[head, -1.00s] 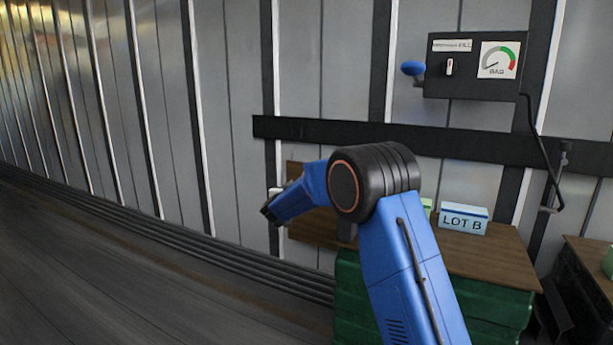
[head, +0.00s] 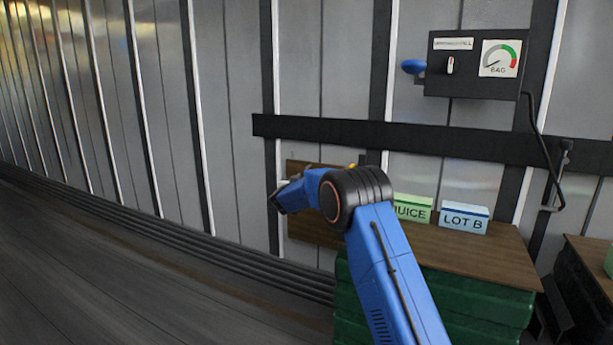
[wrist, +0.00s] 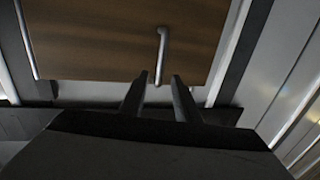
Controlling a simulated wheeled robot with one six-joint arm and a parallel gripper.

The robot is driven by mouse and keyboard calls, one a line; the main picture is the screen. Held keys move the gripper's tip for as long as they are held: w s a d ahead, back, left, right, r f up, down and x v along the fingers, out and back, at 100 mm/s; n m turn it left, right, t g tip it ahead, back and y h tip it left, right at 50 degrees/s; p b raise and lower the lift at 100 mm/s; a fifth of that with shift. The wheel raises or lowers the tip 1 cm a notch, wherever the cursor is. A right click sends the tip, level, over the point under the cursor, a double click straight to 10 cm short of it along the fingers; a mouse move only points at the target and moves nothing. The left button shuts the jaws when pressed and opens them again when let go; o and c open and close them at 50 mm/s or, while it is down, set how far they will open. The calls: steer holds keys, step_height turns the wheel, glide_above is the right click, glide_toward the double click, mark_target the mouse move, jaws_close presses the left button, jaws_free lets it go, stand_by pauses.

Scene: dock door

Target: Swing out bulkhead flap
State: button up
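The bulkhead flap is a brown wooden panel (head: 312,230) low on the grey ribbed wall, partly hidden behind my arm in the head view. In the wrist view the flap (wrist: 100,45) fills the upper middle, with a pale metal bar handle (wrist: 162,48) on its face. My gripper (wrist: 159,76) has its two dark fingers apart, with the handle's lower end just beyond and between the tips. I see no firm contact. In the head view my gripper (head: 277,207) is at the flap's left side.
A green crate stack with a brown top (head: 480,257) stands right of the flap, bearing a green JUICE box (head: 412,208) and a blue LOT B box (head: 464,218). A dark rail (head: 440,138) crosses the wall above. A gauge panel (head: 473,64) hangs upper right. The floor at left is clear.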

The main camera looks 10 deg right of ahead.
steer(key=shift+x, duration=3)
jaws_close()
